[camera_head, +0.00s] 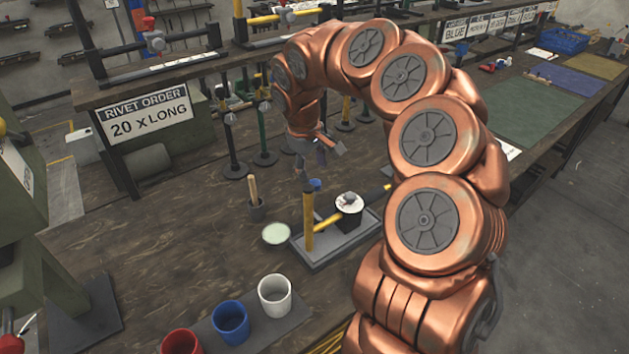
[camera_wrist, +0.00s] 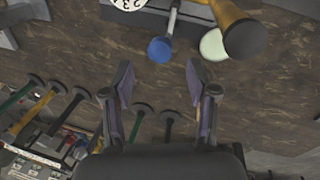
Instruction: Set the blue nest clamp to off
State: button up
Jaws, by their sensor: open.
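A blue ball knob (camera_wrist: 160,49) on a short metal lever (camera_wrist: 172,20) shows at the top middle of the wrist view, beside a white numbered dial. This appears to be the blue nest clamp; its on or off position cannot be told. In the head view the blue knob (camera_head: 315,184) is small, on the far side of a grey fixture tray (camera_head: 310,262). My gripper (camera_wrist: 160,84) is open and empty. Its fingertips point toward the knob, which lies in line with the gap between them. In the head view my gripper (camera_head: 322,158) hangs just above and behind the knob.
A yellow post (camera_head: 308,220) and a black block with a white dial (camera_head: 348,202) stand on the fixture. Red (camera_head: 181,342), blue (camera_head: 231,322) and white (camera_head: 275,295) cups stand in front. A pale green disc (camera_head: 276,234) lies left of the fixture. Several stands are behind.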

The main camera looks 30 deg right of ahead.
aim_at(315, 181)
jog(key=shift+w+d+f+p, duration=0.1)
jog(key=shift+d+f+p, duration=0.1)
jog(key=shift+f, duration=0.7)
jog(key=shift+d+f+p, duration=0.1)
jog(key=shift+f+p, duration=0.1)
jog(key=shift+f, duration=0.65)
jog(key=shift+w+d+f+p, duration=0.1)
jog(key=shift+d+f+p, duration=0.1)
jog(key=shift+f, duration=0.7)
grip_shut()
